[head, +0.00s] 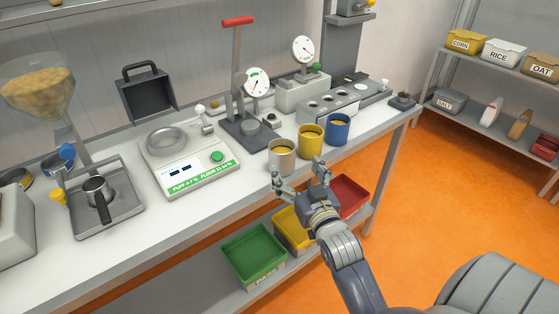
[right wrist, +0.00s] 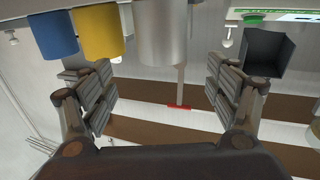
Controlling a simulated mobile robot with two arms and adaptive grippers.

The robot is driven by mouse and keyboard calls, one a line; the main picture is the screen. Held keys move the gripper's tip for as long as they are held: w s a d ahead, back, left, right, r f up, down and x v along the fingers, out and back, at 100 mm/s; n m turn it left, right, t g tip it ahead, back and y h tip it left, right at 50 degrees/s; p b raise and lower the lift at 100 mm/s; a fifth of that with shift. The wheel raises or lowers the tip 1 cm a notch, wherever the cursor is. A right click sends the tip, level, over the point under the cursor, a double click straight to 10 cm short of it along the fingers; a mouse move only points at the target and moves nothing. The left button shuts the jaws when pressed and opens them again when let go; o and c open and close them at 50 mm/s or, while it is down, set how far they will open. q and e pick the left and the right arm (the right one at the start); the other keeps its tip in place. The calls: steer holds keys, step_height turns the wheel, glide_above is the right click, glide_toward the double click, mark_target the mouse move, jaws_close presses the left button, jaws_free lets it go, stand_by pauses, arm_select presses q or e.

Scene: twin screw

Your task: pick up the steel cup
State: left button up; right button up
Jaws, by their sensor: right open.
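The steel cup (head: 282,158) stands upright near the front edge of the bench, at the left end of a row with a yellow cup (head: 310,142) and a blue cup (head: 338,129). My right gripper (head: 298,170) is open and empty at the bench's front edge, its fingers pointing toward the cups. In the right wrist view the steel cup (right wrist: 161,35) shows at the top, between the lines of the two spread fingers (right wrist: 161,80). I cannot tell whether either finger touches it. My left gripper is not in view.
The yellow cup (right wrist: 98,33) is close beside the steel cup, a collision risk. A scale (head: 190,172) stands to the left, a metal block with holes (head: 328,108) behind. Green (head: 253,254), yellow (head: 293,230) and red (head: 348,193) bins sit below the bench (head: 232,200).

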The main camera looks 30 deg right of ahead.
mark_target(287, 156)
steer(key=x, duration=0.4)
steer(key=shift+w+p, duration=0.3)
steer(key=shift+w, duration=0.1)
steer(key=shift+p+x, duration=0.6)
steer(key=shift+x, duration=2.15)
steer(key=shift+a+f, duration=0.1)
steer(key=c, duration=1.3)
